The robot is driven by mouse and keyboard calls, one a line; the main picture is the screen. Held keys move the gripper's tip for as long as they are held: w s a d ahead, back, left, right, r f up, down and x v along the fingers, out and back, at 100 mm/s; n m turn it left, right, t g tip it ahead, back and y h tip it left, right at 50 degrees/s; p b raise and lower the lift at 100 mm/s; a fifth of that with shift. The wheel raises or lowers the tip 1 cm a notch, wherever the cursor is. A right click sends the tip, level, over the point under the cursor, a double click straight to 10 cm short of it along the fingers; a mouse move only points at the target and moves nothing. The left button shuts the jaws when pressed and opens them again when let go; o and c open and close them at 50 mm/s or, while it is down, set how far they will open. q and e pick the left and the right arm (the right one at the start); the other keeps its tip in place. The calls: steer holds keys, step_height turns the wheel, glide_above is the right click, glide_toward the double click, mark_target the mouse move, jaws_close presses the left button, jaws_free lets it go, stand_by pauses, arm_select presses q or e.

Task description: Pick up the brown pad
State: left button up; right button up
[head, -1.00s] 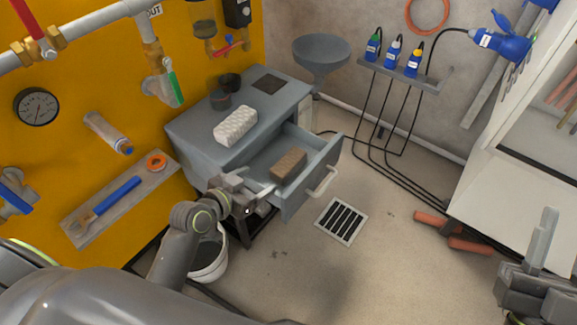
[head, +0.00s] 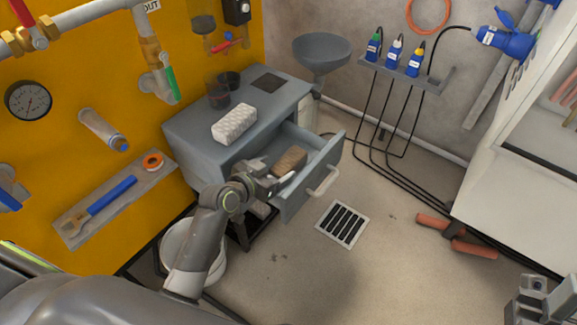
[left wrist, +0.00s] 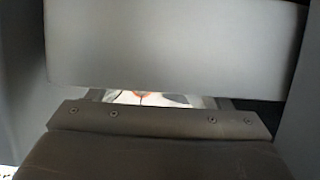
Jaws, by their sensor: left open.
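The brown pad (head: 291,159) lies in the open drawer (head: 322,166) of the grey cabinet, partly hidden by my left gripper. My left gripper (head: 277,180) is open at the drawer's near left side, its fingers pointing at the pad's near end. I cannot tell whether they touch it. In the left wrist view a pale grey panel fills the top and a dark brownish surface the bottom; I cannot tell if that is the pad. Part of my right gripper (head: 540,300) shows at the lower right corner, far from the drawer; its jaws are unclear.
A bucket (head: 175,245) stands below my left arm. The floor around the drain grate (head: 342,223) is clear.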

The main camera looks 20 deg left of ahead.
mark_target(286, 163)
arm_select(q)
steer(key=b+x, duration=0.1)
steer(key=x, duration=0.3)
steer(key=shift+w+d, duration=0.1)
steer(key=shift+w, duration=0.05)
steer(key=shift+c, duration=0.4)
steer(key=c, duration=1)
steer(key=shift+c, duration=0.2)
